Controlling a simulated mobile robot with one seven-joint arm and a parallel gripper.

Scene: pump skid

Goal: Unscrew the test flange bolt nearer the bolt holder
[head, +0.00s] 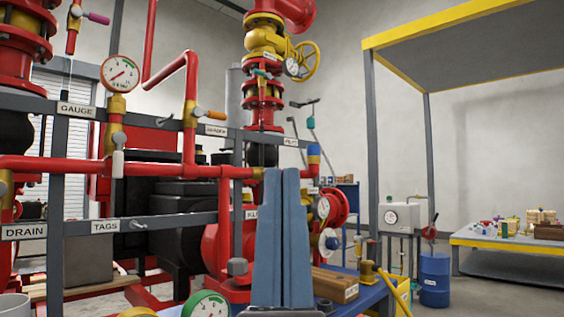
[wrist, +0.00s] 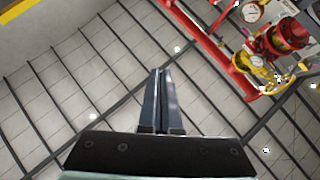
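My gripper (head: 283,172) stands upright in the front middle of the head view. Its two blue fingers lie side by side with nothing visible between them. In the wrist view its fingers (wrist: 160,72) are also together and empty, apart from the red pipework. A grey bolt-like head (head: 237,267) shows left of my gripper, low on the red pump parts; I cannot tell whether it is a test flange bolt. I cannot make out a test flange or a bolt holder for certain. My fingers hide part of the skid behind them.
Grey rails with labels and red pipes (head: 150,166) fill the left. A blue drum (head: 434,279) and a parts table (head: 510,243) stand farther right.

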